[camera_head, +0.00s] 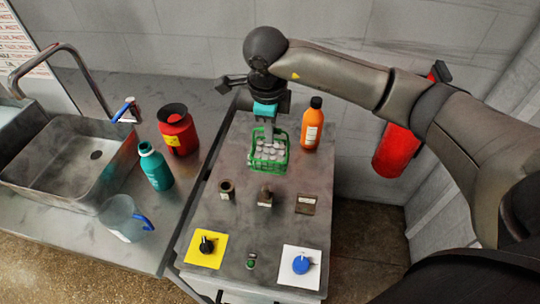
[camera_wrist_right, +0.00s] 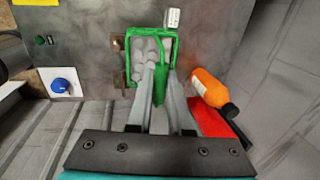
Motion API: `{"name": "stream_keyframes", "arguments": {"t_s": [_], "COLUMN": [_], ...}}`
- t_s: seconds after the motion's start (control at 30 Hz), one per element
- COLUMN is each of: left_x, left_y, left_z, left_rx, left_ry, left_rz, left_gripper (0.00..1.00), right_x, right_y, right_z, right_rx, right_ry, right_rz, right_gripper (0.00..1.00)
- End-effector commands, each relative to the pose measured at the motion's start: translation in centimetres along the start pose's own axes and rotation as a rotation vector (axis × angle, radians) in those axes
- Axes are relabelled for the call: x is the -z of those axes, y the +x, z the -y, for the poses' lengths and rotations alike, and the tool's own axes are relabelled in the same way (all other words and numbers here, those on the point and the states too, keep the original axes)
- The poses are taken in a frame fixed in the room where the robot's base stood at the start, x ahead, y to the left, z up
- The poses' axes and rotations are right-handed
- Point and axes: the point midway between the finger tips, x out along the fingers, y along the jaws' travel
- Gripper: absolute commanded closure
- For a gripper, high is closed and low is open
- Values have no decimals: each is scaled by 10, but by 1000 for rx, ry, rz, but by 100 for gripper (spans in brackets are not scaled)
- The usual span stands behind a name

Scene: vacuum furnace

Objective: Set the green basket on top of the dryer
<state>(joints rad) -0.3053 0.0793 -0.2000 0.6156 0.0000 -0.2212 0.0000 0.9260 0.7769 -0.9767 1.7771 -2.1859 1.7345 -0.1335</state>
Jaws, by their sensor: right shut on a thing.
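The green basket (camera_head: 256,166) is a small open wire-frame basket holding several pale round pieces. In the head view it is at the far part of the grey metal top of the dryer (camera_head: 228,150). I cannot tell whether it touches that top or hangs just above it. My right gripper (camera_head: 268,134) reaches down from above and is shut on the basket's handle. In the right wrist view, the fingers (camera_wrist_right: 160,78) close around the green handle, with the basket (camera_wrist_right: 128,62) upright beyond them. My left gripper is not in view.
An orange bottle (camera_head: 311,130) stands right of the basket. Small fittings (camera_head: 265,197) and yellow and white knob plates (camera_head: 300,267) lie nearer. A sink (camera_head: 70,165), a red container (camera_head: 178,135), a teal bottle (camera_head: 156,168) and a clear jug (camera_head: 122,218) are left.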

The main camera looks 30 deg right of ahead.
Motion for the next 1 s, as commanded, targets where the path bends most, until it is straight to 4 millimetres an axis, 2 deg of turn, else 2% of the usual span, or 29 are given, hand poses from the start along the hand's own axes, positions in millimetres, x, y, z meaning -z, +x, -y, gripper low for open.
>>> {"name": "stream_keyframes", "arguments": {"t_s": [0.1, 0.2, 0.47, 0.7, 1.0], "left_x": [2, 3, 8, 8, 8], "left_y": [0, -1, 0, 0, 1], "left_z": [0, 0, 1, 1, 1], "left_rx": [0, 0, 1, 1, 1], "left_ry": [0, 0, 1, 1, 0], "left_rz": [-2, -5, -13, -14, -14], "left_gripper": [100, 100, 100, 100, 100], "right_x": [0, 0, 0, -1, -1], "right_y": [25, 39, 56, 88, 90], "right_z": [-5, -8, -11, -17, -17], "right_rx": [-1, 0, 0, 1, 3], "right_ry": [0, 1, 1, 0, 0], "right_rz": [1, 1, 1, 1, 3], "right_gripper": [100, 100, 100, 100, 100]}}
